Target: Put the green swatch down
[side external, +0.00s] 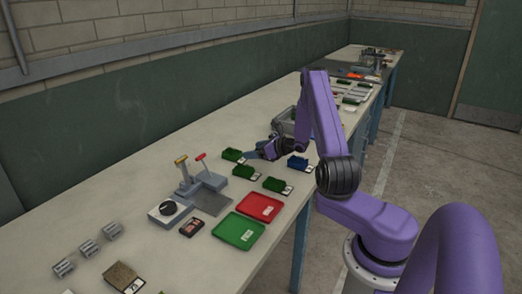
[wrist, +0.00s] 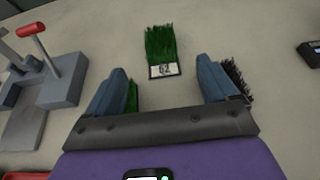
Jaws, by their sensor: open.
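Several green turf swatches with white labels lie on the bench. One green swatch (side external: 233,155) lies just left of my gripper (side external: 252,154) in the side view; others (side external: 244,172) (side external: 276,185) lie nearer the camera. In the wrist view a green swatch (wrist: 160,44) with a label lies flat beyond the fingertips, centred between them. My gripper (wrist: 160,75) is open, with nothing between its fingers. Another green swatch (wrist: 132,96) is partly hidden by the left finger, and a dark one (wrist: 234,74) by the right finger.
A green tray (side external: 222,232) and a red tray (side external: 249,209) lie at the bench's front edge. A grey fixture with red and yellow levers (side external: 204,182) stands behind them. A blue swatch (side external: 298,162) lies right of my gripper. Small grey blocks (side external: 88,248) sit at lower left.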

